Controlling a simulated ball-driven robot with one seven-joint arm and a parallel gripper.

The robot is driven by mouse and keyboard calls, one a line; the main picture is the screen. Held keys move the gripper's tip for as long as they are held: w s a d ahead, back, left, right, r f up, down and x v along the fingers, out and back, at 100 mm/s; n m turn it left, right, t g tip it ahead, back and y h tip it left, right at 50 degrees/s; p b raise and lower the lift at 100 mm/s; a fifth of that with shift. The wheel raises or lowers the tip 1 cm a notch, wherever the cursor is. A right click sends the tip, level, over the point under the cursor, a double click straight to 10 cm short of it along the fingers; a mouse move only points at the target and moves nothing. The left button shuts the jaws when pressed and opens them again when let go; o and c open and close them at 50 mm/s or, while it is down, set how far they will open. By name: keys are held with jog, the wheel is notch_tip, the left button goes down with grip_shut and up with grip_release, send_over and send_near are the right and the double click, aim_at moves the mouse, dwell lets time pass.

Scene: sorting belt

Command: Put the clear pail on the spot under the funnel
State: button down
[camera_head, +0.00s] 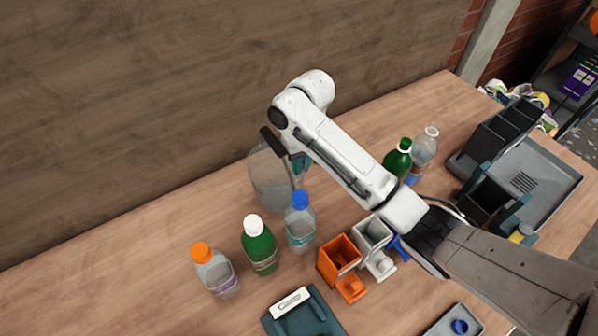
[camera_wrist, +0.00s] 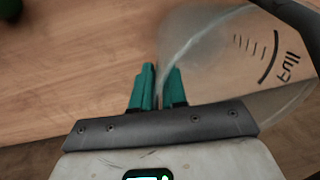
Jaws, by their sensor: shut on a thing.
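The clear pail (camera_head: 267,182) is at the middle of the wooden table, partly behind my arm. In the wrist view the pail (camera_wrist: 225,60) shows see-through walls, a black fill mark with lettering, and a dark curved part at the upper right. My gripper (camera_head: 301,163) has teal fingers; they also show in the wrist view (camera_wrist: 158,90), close together with the pail's thin wall edge between them. It is shut on the pail's edge. I cannot tell whether the pail touches the table. I cannot clearly make out a funnel or the spot under it.
An orange-capped bottle (camera_head: 215,270), a green bottle (camera_head: 259,245) and a blue-capped bottle (camera_head: 300,225) stand in front of the pail. An orange scoop-like bin (camera_head: 340,258) and a white one (camera_head: 372,238) lie nearby. A grey tray station (camera_head: 540,185) is at right. The left table is clear.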

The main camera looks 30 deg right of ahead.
jog(key=shift+f, duration=1.4)
jog(key=c, duration=1.2)
grip_release()
jog(key=shift+f, duration=0.1)
jog(key=shift+o, duration=0.2)
